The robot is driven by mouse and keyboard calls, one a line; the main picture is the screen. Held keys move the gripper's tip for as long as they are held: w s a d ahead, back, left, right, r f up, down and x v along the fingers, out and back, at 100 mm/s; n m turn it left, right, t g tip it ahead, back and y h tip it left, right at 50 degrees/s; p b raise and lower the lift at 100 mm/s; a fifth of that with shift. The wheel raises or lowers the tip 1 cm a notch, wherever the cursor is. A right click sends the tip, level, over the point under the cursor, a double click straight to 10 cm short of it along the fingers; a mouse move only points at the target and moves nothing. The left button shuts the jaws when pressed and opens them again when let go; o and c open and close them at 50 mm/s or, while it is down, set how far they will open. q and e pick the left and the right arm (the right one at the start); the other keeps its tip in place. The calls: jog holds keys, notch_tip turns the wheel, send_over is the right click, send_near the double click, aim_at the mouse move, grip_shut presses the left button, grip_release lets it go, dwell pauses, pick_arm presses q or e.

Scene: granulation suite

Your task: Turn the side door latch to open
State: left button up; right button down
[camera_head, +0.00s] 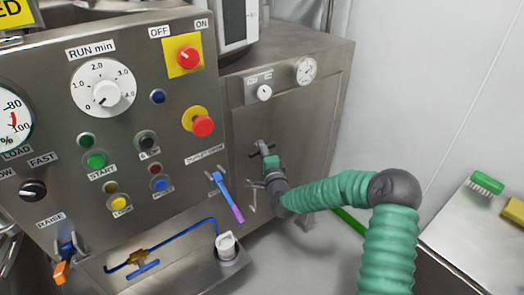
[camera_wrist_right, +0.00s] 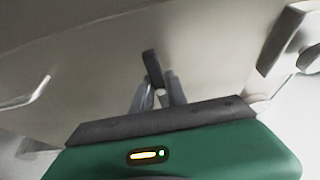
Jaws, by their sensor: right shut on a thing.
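The side door latch is a small dark handle (camera_head: 262,147) on the steel side of the machine, right of the control panel. My right arm, in green sleeves, comes in from the right, and my right gripper (camera_head: 266,160) is at the latch. In the right wrist view the latch (camera_wrist_right: 151,65) is a dark upright bar between the tips of my two grey fingers (camera_wrist_right: 158,88), which are shut on it. Its far end sticks out past the fingertips. Much of its base is hidden. My left gripper is not in view.
The control panel (camera_head: 135,125) with knobs, buttons and a red stop (camera_head: 203,126) stands left of the arm. A purple-tipped blue lever (camera_head: 226,196) hangs near the gripper. A gauge (camera_head: 305,70) is above. A bench with a green brush (camera_head: 485,183) is at right.

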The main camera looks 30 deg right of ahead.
jog(key=shift+f, duration=0.2)
jog(key=shift+s+f+n+t+b, duration=0.1)
jog(key=shift+f+n+t+b, duration=0.15)
jog(key=shift+n+b, duration=0.85)
jog(key=n+t+y+b, duration=0.1)
jog(key=n+b, duration=0.2)
jog(key=n, duration=0.1)
jog(key=n+t+y+b, duration=0.1)
jog(key=n+b, duration=0.3)
jog(key=n+t+y+b, duration=0.1)
jog(key=n+t+b, duration=0.1)
jog(key=n+b, duration=0.2)
jog(key=shift+n, duration=0.3)
jog(key=n+y+b, duration=0.1)
jog(key=n, duration=0.1)
jog(key=n+y+b, duration=0.1)
jog(key=n, duration=0.1)
jog(key=shift+n+t+y+b, duration=0.3)
jog(key=shift+t, duration=0.05)
jog(key=shift+r+n+y+b, duration=0.15)
jog(key=shift+n+y+b, duration=0.55)
jog(key=shift+n, duration=0.6)
jog(key=shift+n+y, duration=0.3)
jog(key=shift+n, duration=0.1)
jog(key=c, duration=1.3)
grip_release()
jog(key=shift+r, duration=0.1)
